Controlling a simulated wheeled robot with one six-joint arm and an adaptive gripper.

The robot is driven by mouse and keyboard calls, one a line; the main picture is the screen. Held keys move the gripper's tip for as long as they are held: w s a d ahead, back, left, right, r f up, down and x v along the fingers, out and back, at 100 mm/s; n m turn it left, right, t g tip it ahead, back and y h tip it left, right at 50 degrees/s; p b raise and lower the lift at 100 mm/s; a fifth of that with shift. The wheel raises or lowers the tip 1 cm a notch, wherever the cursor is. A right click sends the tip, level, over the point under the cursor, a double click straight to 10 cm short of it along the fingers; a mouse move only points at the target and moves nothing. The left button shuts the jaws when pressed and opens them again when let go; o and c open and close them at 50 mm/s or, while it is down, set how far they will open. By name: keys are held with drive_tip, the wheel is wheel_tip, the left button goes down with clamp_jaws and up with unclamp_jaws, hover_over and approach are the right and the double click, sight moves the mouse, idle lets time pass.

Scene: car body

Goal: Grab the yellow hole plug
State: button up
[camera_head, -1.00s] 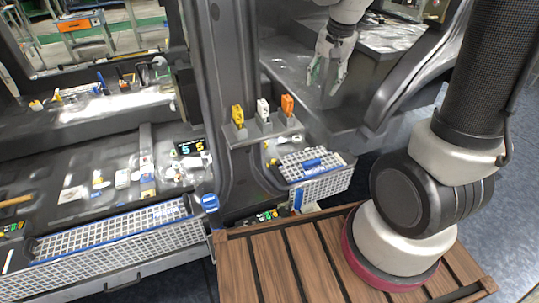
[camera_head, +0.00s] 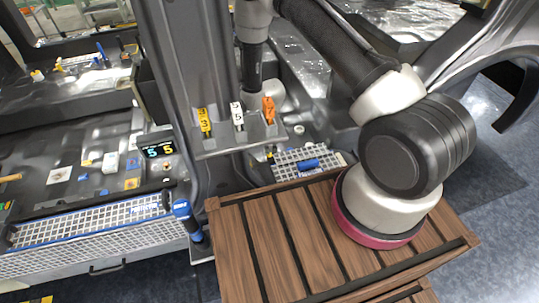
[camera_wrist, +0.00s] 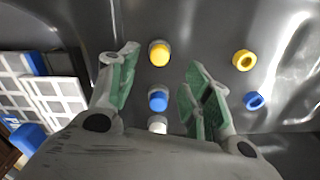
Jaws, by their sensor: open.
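In the wrist view a yellow round plug (camera_wrist: 159,53) stands on the grey metal panel, ahead of and between the fingertips of my gripper (camera_wrist: 160,78). My gripper is open, with green pads on both fingers and nothing held. A blue plug (camera_wrist: 158,98) and a white plug (camera_wrist: 157,124) stand in line behind the yellow one, between the fingers. A yellow ring-shaped part (camera_wrist: 244,60) lies to the right, outside the fingers. In the head view I cannot make out the fingers or these plugs.
A blue ring-shaped part (camera_wrist: 253,100) is right of the right finger. A white grid basket (camera_wrist: 55,92) is at left. In the head view, yellow (camera_head: 204,121), white (camera_head: 237,115) and orange (camera_head: 268,109) marked blocks stand on a ledge by the pillar (camera_head: 178,70). A wooden platform (camera_head: 265,245) lies in front.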

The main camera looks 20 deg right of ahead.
wheel_tip(320, 180, down, 6)
drive_tip(key=shift+a+f, duration=0.1)
drive_tip(key=shift+a, duration=0.05)
drive_tip(key=c, duration=1)
